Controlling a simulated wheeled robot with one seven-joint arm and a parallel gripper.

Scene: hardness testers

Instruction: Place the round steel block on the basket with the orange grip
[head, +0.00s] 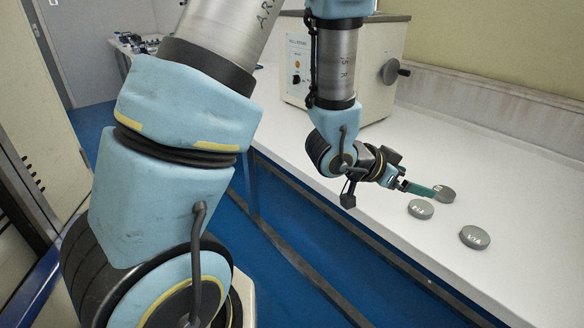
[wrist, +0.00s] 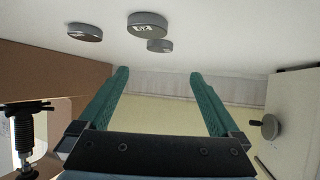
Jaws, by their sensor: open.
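Three round grey steel blocks lie on the white bench: one by my fingertips (head: 446,196), one a little in front (head: 421,210) and one farther right (head: 475,238). They look alike, with pale lettering on at least two; I cannot tell which one is meant. The wrist view, which looks upside down, shows three blocks too: left (wrist: 85,32), middle (wrist: 147,26) and lower (wrist: 159,46). My gripper (head: 433,191) has green fingers, partly overlapping the nearest block in the head view. In the wrist view its fingers (wrist: 160,76) are apart with nothing between them. No basket with an orange grip shows.
A beige machine (head: 375,50) with a side knob stands on the bench (head: 520,170) behind my arm. A wall ledge (head: 490,95) runs along the back. Open bench lies right of the blocks. Blue floor (head: 270,225) shows below the bench's front edge.

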